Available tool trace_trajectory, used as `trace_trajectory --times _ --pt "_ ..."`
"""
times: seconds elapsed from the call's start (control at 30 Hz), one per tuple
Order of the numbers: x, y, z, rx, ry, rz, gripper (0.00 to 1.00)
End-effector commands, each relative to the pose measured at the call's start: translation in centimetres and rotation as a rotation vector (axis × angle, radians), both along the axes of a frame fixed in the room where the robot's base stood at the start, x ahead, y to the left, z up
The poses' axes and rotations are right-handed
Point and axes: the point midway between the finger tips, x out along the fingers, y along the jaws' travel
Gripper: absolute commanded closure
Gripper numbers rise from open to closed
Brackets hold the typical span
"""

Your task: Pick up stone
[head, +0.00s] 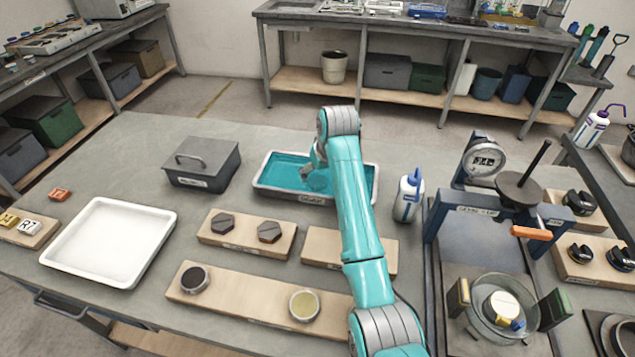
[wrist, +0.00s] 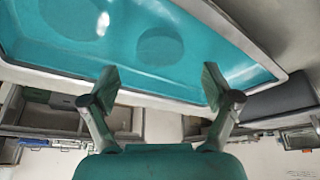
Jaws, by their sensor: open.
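Two dark hexagonal pieces that look like stones, a left one (head: 222,223) and a right one (head: 270,232), lie on a wooden board (head: 247,241) in the head view. My gripper (head: 315,177) is over the teal basin (head: 263,185), behind and to the right of that board. In the wrist view my gripper (wrist: 160,84) has its two fingers wide apart with nothing between them. The basin's teal inside (wrist: 60,30) lies beyond the fingers, with a darker round patch in it; I cannot tell if this is an object or a shadow.
A white tray (head: 110,240) is at the left and a grey handled box (head: 202,162) behind it. A front board holds a dark disc (head: 195,279) and a pale disc (head: 304,305). A white bottle (head: 409,197) and a lever press (head: 480,205) stand right of my arm.

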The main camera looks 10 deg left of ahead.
Motion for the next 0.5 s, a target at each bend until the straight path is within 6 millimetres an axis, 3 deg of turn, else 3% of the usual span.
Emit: trace_trajectory --times 0.2,0.5 --pt "0.9 0.6 -2.7 -0.001 0.002 0.0 0.12" --pt "1.1 0.8 -3.4 0.0 0.0 0.0 0.12"
